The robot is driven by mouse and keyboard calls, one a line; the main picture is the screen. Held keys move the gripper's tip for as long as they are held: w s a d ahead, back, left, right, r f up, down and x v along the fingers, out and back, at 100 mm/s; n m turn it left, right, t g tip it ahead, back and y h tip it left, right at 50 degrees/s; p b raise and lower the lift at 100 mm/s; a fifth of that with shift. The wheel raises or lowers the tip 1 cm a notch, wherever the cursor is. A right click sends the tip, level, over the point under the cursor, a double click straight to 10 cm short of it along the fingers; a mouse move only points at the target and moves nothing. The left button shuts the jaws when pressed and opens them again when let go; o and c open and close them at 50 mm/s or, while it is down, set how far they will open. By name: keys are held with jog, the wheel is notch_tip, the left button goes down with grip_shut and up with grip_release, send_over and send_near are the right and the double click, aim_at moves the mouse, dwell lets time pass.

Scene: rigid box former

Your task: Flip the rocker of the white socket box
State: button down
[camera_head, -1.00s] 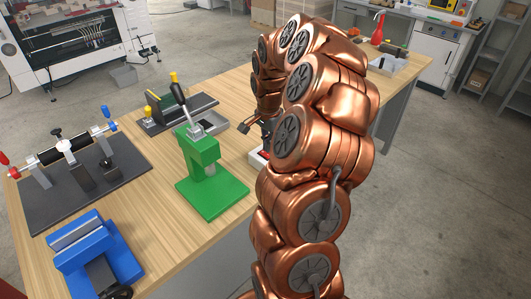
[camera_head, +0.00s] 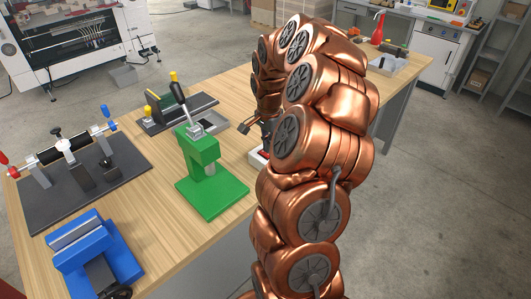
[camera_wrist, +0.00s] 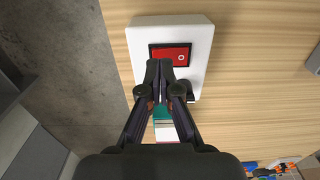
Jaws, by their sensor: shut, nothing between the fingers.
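The white socket box (camera_wrist: 197,84) lies on the wooden bench; in the wrist view it is at the top centre. Its red rocker (camera_wrist: 171,54) sits in a dark frame, with a small white ring mark toward its right end. My gripper (camera_wrist: 160,66) is shut and empty, its fingertips at the rocker's lower edge in the picture. I cannot tell whether they touch it. The fingers hide the lower middle of the box. In the head view only a part of the box (camera_head: 254,159) shows, left of my copper arm, and my gripper (camera_head: 264,138) is mostly hidden there.
A green press (camera_head: 212,180) stands on the bench left of the box. A dark fixture (camera_head: 178,115) with a yellow knob is behind it. A blue fixture (camera_head: 92,252) and a black roller stand (camera_head: 75,175) are farther left. A grey tray (camera_head: 385,65) is at the far end.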

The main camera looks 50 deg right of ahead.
jog(key=shift+f+b, duration=0.7)
jog(key=shift+f, duration=0.25)
dwell(0.6)
jog(key=shift+r, duration=3.55)
